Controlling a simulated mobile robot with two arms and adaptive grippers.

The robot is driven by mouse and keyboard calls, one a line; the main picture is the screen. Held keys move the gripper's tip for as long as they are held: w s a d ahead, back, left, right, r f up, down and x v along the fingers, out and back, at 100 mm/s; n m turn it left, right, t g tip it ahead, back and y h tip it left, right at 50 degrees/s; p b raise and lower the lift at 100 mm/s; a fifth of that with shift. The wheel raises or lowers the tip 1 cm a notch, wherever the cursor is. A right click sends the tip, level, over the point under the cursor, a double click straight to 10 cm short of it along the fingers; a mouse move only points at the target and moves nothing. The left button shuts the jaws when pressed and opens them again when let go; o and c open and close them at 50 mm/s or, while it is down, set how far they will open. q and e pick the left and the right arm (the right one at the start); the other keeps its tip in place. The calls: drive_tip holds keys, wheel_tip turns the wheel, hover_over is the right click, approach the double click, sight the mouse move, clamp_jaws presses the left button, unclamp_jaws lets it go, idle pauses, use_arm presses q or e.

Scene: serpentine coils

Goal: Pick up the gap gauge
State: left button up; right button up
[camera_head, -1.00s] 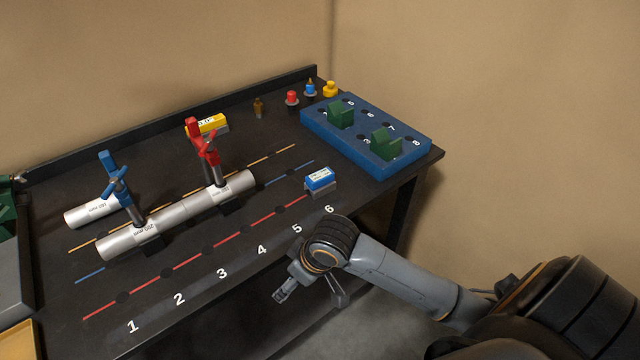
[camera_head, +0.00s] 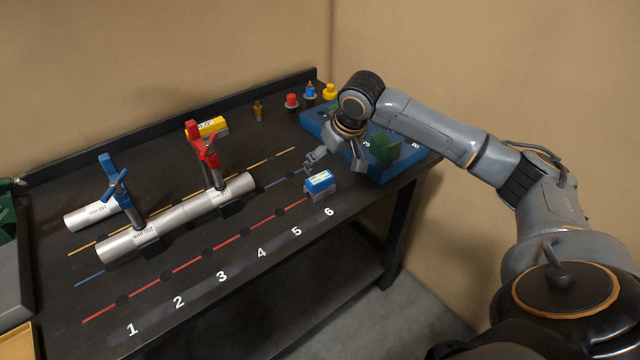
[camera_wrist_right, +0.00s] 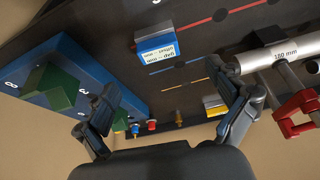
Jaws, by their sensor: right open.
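A small block with a blue top, a white label and a grey base (camera_head: 320,185) stands on the bench near number 6; it seems to be the gap gauge, though its label is hard to read. It also shows upside down in the right wrist view (camera_wrist_right: 165,45), beyond the fingertips. My right gripper (camera_head: 336,164) is open and empty, above the bench just behind the block, near the blue tray. Both its fingers (camera_wrist_right: 170,103) show apart in the wrist view. My left gripper is out of view.
A blue tray (camera_head: 312,122) with green blocks lies under my right arm. Silver pipes (camera_head: 180,215) with blue and red clamps (camera_head: 207,150) lie to the left. A yellow labelled block (camera_head: 212,126) and small coloured pegs (camera_head: 291,100) are behind. The bench front is clear.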

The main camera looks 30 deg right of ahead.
sight(321, 178)
drive_tip(key=x, duration=0.6)
drive_tip(key=shift+w+f, duration=0.15)
drive_tip(key=shift+f, duration=0.2)
drive_tip(key=shift+d+p+x, duration=0.2)
drive_tip(key=shift+p+x, duration=0.6)
drive_tip(key=shift+x, duration=1.85)
drive_tip(key=shift+w+r, duration=0.1)
drive_tip(key=c, duration=1.3)
drive_tip(key=shift+c, duration=0.2)
drive_tip(key=shift+r, duration=0.1)
